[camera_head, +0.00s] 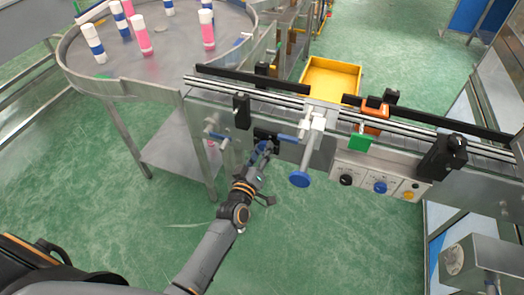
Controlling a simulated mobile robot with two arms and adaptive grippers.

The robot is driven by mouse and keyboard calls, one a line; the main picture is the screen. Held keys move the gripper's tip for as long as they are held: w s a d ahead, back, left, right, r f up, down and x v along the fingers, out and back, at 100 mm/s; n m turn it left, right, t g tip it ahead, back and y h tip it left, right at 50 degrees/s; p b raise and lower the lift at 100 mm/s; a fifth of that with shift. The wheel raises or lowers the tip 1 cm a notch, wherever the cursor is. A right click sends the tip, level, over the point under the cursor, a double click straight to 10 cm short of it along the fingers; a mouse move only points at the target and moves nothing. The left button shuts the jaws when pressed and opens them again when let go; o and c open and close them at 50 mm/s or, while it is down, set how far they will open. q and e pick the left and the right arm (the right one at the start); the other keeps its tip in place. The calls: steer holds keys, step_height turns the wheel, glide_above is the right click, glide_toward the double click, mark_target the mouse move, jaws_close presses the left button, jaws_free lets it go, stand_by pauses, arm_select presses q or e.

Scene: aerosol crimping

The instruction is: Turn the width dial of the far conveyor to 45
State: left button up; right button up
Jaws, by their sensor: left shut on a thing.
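The conveyor (225,108) runs from the middle of the view to the right edge, with silver rails along its top. My left gripper (262,153) reaches up from below to the conveyor's front side. It is shut on a small blue dial (264,146) beside a dark block. The fingers cover much of this dial, and its scale or reading cannot be made out. My right gripper is not in view.
A blue handwheel (300,180) hangs right of my gripper, below a white bracket (312,125). A control panel (362,182) with knobs is further right. A round table (120,86) with several bottles stands at upper left. A yellow bin (330,78) lies behind the conveyor.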

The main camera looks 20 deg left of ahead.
arm_select(q)
steer(key=shift+n, duration=1.6)
steer(key=o, duration=1.2)
steer(key=shift+c, duration=0.2)
steer(key=s, duration=1.2)
steer(key=shift+a, duration=0.2)
steer(key=shift+f, duration=0.15)
